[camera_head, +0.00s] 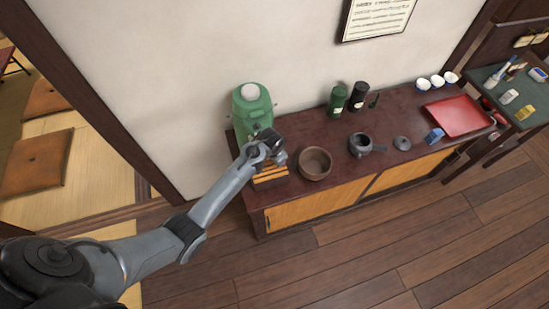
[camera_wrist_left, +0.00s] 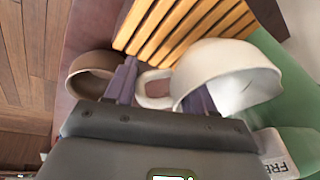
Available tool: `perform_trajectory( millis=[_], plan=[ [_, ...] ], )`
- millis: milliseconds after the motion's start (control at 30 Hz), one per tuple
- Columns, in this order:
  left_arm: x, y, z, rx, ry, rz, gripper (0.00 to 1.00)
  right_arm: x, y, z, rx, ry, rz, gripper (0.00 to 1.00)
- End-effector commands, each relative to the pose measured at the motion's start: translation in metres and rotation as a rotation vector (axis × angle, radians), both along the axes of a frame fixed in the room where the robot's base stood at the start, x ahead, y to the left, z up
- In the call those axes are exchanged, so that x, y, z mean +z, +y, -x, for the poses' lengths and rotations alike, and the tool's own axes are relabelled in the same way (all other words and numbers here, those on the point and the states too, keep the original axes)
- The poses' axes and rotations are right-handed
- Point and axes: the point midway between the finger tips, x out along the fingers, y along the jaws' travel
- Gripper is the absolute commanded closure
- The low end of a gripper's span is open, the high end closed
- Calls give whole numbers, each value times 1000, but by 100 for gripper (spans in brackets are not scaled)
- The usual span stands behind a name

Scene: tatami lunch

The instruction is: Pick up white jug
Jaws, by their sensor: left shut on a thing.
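In the left wrist view the white jug (camera_wrist_left: 232,78) lies close in front of my left gripper (camera_wrist_left: 158,92), its open mouth facing the camera. Its loop handle (camera_wrist_left: 153,76) sits between the two purple-grey fingers, and the gripper is shut on the jug there. In the head view my left gripper (camera_head: 275,155) is over the left end of the dark cabinet, by the slatted wooden stand (camera_head: 270,177). The jug is not clearly visible in that view, with the gripper in front. My right gripper is not in view.
A green dispenser (camera_head: 252,108) stands just behind the gripper. A brown bowl (camera_head: 316,163) is close on the right. A dark teapot (camera_head: 361,145), a lid (camera_head: 402,143) and a red tray (camera_head: 458,115) stand farther right on the cabinet (camera_head: 340,185). Floor in front is clear.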

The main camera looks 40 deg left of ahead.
Motion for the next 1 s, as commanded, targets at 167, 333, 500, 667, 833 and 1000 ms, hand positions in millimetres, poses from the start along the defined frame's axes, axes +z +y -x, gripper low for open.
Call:
perform_trajectory(
  millis=[167,333,500,667,833,1000],
  plan=[
    [-1,-19,13,-3,0,2,100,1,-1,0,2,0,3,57],
    [-1,-38,25,-2,0,0,100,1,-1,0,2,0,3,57],
    [-1,-56,38,-2,-1,1,100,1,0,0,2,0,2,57],
    [-1,-73,49,-2,0,0,100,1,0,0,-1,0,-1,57],
    [-1,-90,60,-2,-1,1,100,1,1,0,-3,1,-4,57],
    [-1,-105,70,-1,0,0,100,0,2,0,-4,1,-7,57]
  ],
)
